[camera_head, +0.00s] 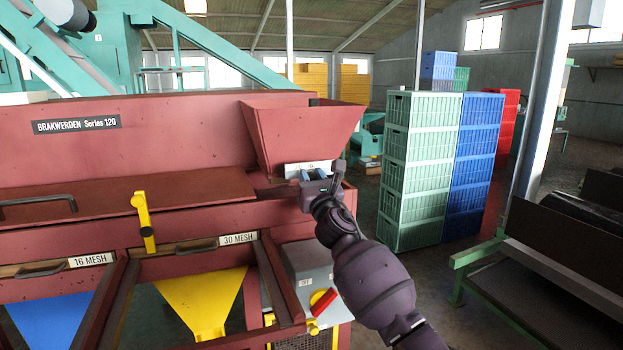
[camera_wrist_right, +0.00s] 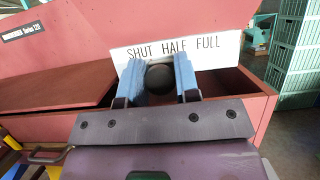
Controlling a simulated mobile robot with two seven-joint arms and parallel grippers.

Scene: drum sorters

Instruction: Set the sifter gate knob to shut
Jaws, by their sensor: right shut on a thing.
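The sifter gate knob (camera_wrist_right: 159,79) is a round black ball in the right wrist view. It sits between the two blue fingers of my right gripper (camera_wrist_right: 159,82), which is shut on it. A white label (camera_wrist_right: 190,43) reading SHUT HALF FULL stands just behind the knob. In the head view my right gripper (camera_head: 314,176) is at the front of the label, under the red hopper (camera_head: 300,132); the knob is hidden there. My left gripper is not in view.
The red sifter body (camera_head: 180,75) fills the left. A yellow lever (camera_head: 143,220) and a grey box with a red switch (camera_head: 323,301) are on its front. Green crates (camera_head: 412,175) stand behind to the right. A conveyor (camera_head: 540,290) is at far right.

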